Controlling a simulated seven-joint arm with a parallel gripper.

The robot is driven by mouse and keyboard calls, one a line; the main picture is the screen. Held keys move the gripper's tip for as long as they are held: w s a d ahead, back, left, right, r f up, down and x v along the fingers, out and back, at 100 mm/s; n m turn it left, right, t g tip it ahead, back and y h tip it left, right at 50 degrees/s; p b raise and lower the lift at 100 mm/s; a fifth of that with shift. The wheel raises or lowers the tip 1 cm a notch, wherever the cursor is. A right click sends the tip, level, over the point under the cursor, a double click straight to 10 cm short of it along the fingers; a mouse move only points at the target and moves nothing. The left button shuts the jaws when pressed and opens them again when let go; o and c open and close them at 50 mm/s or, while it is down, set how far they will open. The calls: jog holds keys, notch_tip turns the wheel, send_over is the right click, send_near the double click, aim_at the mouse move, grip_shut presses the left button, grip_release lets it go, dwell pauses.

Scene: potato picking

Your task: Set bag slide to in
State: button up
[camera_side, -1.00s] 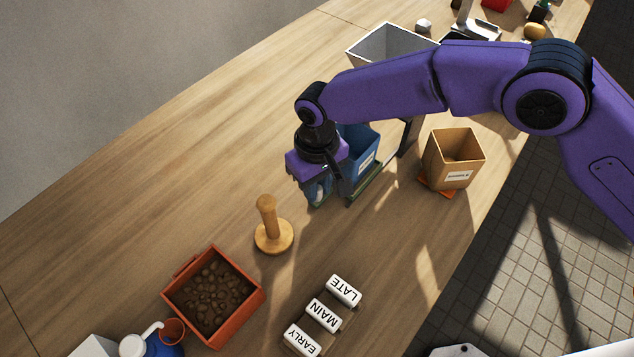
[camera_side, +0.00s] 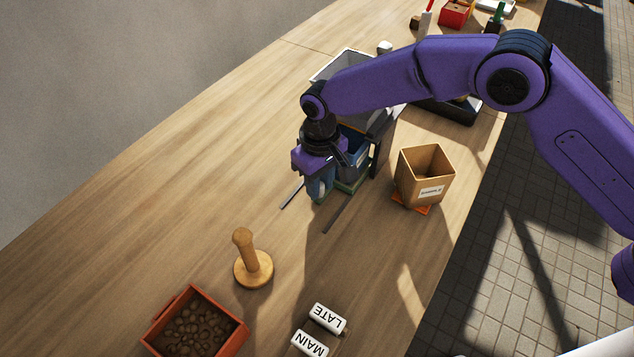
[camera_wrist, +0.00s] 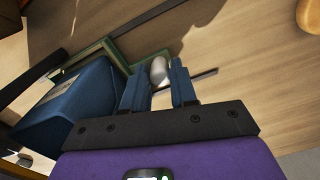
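The bag slide has a green base (camera_side: 352,187) carrying a dark blue bag bin (camera_side: 357,160), set under a dark frame. Two thin dark rails (camera_side: 336,214) stick out bare in front of it. The wrist view shows the green base (camera_wrist: 112,52), the blue bin (camera_wrist: 75,105) at left and a rail (camera_wrist: 195,80). My gripper (camera_side: 319,196) points down at the slide's front end. In the wrist view its blue fingers (camera_wrist: 161,78) stand on both sides of a grey rounded knob (camera_wrist: 158,70) and appear closed on it. The knob is hidden in the side view.
A tan labelled box (camera_side: 425,180) on an orange base stands right of the slide. A wooden stamp-like post (camera_side: 252,265), an orange crate of potatoes (camera_side: 165,335) and white LATE and MAIN blocks (camera_side: 327,318) stand nearer the camera. The wood left of my gripper is clear.

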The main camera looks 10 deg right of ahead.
jog(key=shift+o, duration=1.2)
notch_tip(320, 180, up, 18)
jog(key=shift+f, duration=0.25)
jog(key=s+f+m+t, duration=0.2)
jog(key=s+m+t, duration=0.3)
jog(key=s+m, duration=0.15)
jog(key=shift+n, duration=0.25)
jog(key=x, duration=1.1)
jog(key=s+x, duration=0.1)
jog(key=x, duration=0.5)
jog(key=shift+w+f, duration=0.15)
jog(key=shift+f, duration=0.25)
jog(key=shift+c, duration=0.3)
